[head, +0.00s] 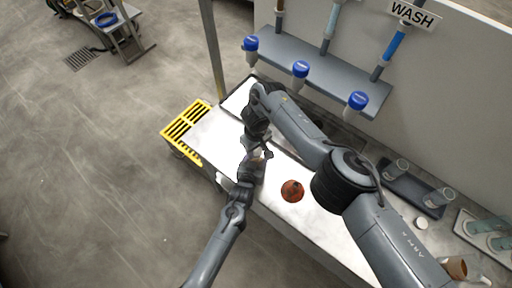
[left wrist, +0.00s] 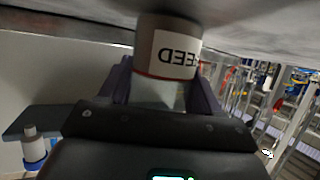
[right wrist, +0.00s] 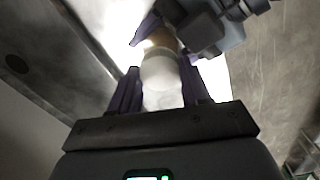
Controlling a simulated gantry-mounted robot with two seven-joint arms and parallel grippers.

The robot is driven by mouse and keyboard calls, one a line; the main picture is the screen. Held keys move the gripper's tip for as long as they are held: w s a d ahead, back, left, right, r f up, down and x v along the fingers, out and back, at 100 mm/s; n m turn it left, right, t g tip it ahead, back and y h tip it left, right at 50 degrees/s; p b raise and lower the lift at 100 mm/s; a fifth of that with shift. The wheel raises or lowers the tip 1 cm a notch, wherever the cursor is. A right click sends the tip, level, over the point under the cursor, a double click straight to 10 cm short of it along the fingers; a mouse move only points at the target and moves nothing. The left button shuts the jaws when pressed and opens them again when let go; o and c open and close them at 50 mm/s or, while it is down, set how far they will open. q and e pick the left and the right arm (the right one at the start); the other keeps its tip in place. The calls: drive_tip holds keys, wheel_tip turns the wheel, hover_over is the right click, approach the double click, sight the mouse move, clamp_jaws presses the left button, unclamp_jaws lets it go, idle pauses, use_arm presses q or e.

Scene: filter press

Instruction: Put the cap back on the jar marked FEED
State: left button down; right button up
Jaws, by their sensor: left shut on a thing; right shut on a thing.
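The jar marked FEED (left wrist: 152,52) shows in the left wrist view with its label upside down, a red line along the label and a pale part between my fingers. My left gripper (left wrist: 163,84) is shut on it. In the right wrist view my right gripper (right wrist: 162,86) is shut on a white round piece, seemingly the cap (right wrist: 160,72). A tan part of the jar (right wrist: 160,40) lies just beyond it, beside my left gripper's fingers. I cannot tell whether cap and jar touch.
A reddish-brown disc (head: 292,191) lies on the bench right of the grippers. A yellow grate (head: 187,125) is at the bench's left end. Blue-capped bottles (head: 300,69) hang on the rear shelf. Clear cups, a white disc (head: 421,222) and a brown cup (head: 456,268) are at right.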

drive_tip(key=m, duration=0.7)
drive_tip(key=shift+m, duration=0.4)
drive_tip(key=m, duration=1.1)
drive_tip(key=shift+a+m, duration=0.15)
drive_tip(key=shift+m, duration=0.25)
drive_tip(key=m, duration=0.2)
drive_tip(key=shift+a+f+m, duration=0.1)
drive_tip(key=shift+a+m, duration=0.25)
drive_tip(key=shift+m, duration=0.05)
drive_tip(key=m, duration=0.3)
drive_tip(key=shift+d, duration=0.1)
drive_tip(key=m, duration=0.2)
drive_tip(key=shift+d+m, duration=0.25)
drive_tip(key=shift+m, duration=0.15)
drive_tip(key=o, duration=1)
drive_tip(key=shift+w+d, duration=0.1)
